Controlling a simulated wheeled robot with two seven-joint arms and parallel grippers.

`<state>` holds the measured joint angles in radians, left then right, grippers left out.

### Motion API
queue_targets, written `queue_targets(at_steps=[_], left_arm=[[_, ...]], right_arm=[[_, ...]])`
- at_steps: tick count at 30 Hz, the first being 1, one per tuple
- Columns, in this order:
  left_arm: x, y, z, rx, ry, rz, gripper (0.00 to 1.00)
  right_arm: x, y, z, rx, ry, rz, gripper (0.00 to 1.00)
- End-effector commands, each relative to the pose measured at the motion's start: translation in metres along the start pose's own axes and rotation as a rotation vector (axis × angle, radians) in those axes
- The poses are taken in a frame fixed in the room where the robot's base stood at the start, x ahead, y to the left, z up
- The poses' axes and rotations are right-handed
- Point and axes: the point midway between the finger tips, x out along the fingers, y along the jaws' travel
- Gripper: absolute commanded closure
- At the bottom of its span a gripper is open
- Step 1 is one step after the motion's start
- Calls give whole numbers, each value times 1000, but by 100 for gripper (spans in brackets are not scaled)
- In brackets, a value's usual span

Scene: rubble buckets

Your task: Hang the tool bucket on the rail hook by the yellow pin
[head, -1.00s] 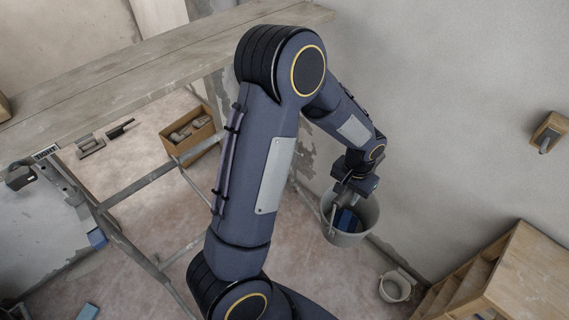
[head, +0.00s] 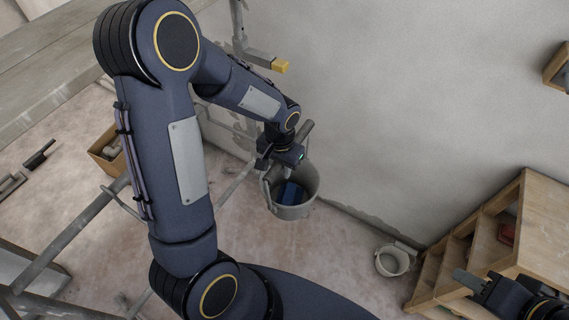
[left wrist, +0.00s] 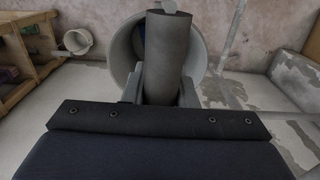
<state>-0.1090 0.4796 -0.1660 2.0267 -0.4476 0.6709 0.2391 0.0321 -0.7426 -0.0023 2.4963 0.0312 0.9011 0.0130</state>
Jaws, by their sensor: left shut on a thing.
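The grey tool bucket (head: 306,206) hangs from my left gripper (head: 287,163) in front of the wall, with a blue thing inside. In the left wrist view a thick dark grip tube (left wrist: 168,60) stands between the jaws, and the bucket's wall (left wrist: 122,48) shows behind it. My left gripper is shut on this handle. A grey hook with a yellow pin end (head: 281,66) sticks out near the wall, above and behind my left forearm, apart from the bucket. My right gripper (head: 468,281) shows at the lower right; its jaw opening is unclear.
A wooden shelf unit (head: 545,230) stands at the right. A small pale bucket (head: 392,261) is beside it on the floor. A plank platform (head: 60,75), metal scaffold bars (head: 75,235) and a cardboard box (head: 105,155) are at the left.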

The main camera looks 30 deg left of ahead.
Motion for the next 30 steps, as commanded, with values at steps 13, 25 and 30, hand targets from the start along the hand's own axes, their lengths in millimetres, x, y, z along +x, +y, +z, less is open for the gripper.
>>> queue_targets(at_steps=[13,25,30], left_arm=[[-2,-13,-1,-4,2,0,100],[-2,-50,-1,-3,3,0,100],[-2,-55,0,-1,3,0,100]], right_arm=[[-1,0,0,0,0,0,64],[-4,-2,-2,0,0,0,64],[-4,-2,-2,0,0,0,64]])
